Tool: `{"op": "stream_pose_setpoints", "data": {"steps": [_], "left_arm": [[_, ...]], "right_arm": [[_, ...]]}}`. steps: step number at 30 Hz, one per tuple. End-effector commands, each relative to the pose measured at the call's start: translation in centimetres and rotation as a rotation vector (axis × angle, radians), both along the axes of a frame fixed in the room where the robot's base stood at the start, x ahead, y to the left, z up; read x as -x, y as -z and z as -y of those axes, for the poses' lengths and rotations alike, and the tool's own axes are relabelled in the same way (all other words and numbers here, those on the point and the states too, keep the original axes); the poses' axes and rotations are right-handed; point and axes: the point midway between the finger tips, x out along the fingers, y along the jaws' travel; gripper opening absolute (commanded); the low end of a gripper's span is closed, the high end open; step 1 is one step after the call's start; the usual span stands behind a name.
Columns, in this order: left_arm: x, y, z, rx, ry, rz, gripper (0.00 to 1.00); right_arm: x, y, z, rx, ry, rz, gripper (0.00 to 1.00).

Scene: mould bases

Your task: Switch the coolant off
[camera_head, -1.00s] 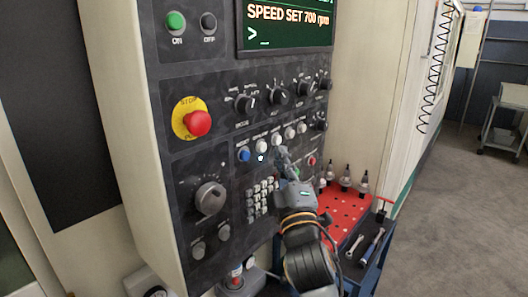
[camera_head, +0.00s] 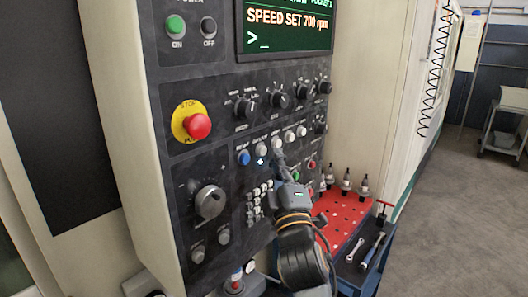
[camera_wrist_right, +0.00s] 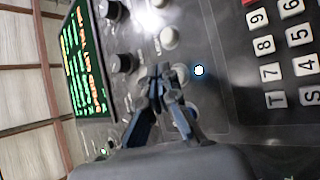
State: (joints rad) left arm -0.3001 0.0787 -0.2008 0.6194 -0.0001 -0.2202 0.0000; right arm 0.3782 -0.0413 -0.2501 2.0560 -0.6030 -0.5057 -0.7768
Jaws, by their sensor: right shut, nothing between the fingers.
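The machine's control panel (camera_head: 225,125) carries a slanted row of buttons: a blue button (camera_head: 243,158) at the left, then several white ones. A small lamp glows (camera_head: 260,161) below the second button (camera_head: 260,149); it also shows lit in the right wrist view (camera_wrist_right: 199,70). The labels above the row are too small to read, so I cannot tell which is coolant. My right gripper (camera_head: 279,159) is shut and empty, its tips just below the third button (camera_head: 277,143). In the right wrist view its fingers (camera_wrist_right: 160,76) partly cover a button; contact cannot be told. My left gripper is out of view.
A red stop button (camera_head: 198,127) on a yellow plate, a large dial (camera_head: 210,201) and several knobs surround the row. The keypad (camera_head: 256,200) lies left of my right gripper. A red tool tray (camera_head: 342,218) with holders stands at the right; open floor lies beyond.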

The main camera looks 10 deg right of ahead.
Motion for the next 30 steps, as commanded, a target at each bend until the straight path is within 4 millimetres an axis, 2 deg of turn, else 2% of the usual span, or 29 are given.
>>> {"op": "stream_pose_setpoints", "data": {"steps": [30], "left_arm": [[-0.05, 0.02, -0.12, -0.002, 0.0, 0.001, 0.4]], "right_arm": [[-0.65, -0.02, -0.53, 0.001, 0.0, 0.0, 0.0]]}}
